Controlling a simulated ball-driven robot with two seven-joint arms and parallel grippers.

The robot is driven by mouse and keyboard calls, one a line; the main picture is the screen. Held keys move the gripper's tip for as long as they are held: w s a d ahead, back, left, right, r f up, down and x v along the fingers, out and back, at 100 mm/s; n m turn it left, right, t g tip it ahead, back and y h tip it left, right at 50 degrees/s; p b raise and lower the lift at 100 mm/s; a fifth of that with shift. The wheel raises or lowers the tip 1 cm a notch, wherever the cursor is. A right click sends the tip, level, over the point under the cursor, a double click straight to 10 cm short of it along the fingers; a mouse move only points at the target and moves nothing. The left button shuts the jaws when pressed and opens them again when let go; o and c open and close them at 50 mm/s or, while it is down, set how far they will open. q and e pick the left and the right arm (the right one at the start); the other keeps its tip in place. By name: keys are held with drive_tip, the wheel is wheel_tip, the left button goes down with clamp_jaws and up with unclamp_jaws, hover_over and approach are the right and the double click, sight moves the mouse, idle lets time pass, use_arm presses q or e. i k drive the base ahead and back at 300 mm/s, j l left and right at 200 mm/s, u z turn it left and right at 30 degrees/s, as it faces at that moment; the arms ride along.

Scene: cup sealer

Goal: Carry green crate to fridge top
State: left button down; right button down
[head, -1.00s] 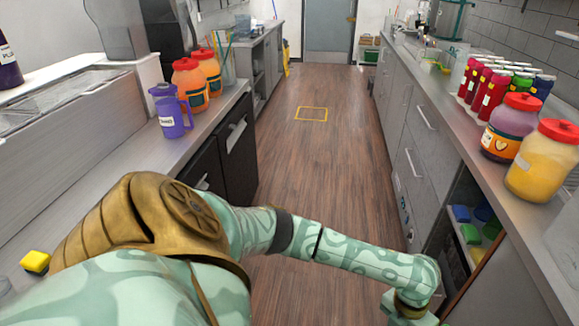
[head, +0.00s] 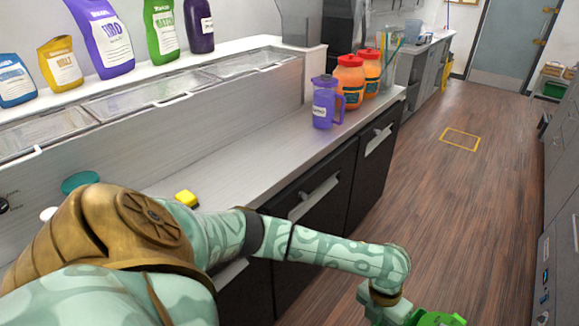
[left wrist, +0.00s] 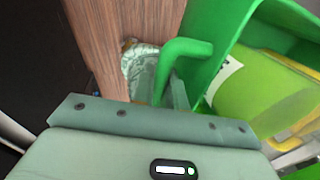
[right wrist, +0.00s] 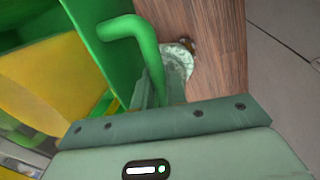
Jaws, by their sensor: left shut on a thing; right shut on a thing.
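The green crate (head: 437,319) shows only as a small corner at the bottom edge of the head view. In the left wrist view, its wall (left wrist: 215,45) and handle are close, and my left gripper (left wrist: 168,92) is shut on the handle. In the right wrist view, my right gripper (right wrist: 155,88) is shut on the opposite handle of the crate (right wrist: 95,30). Lime-green and yellow things lie inside the crate. The black-fronted units (head: 315,215) under the left counter may be the fridge; I cannot tell for sure.
On the steel counter (head: 235,150) stand a purple pitcher (head: 325,103) and orange jars (head: 348,82); a yellow block (head: 187,198) lies nearer. The wooden floor (head: 430,200) is clear along the aisle, with grey cabinets (head: 560,150) on the right.

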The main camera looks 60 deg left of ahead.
sight(261, 165)
drive_tip(key=i+u, duration=0.35)
drive_tip(key=i, duration=1.5)
drive_tip(key=i+u, duration=0.25)
drive_tip(key=i, duration=0.6)
drive_tip(key=l+u, duration=0.1)
drive_tip(key=u, duration=3.25)
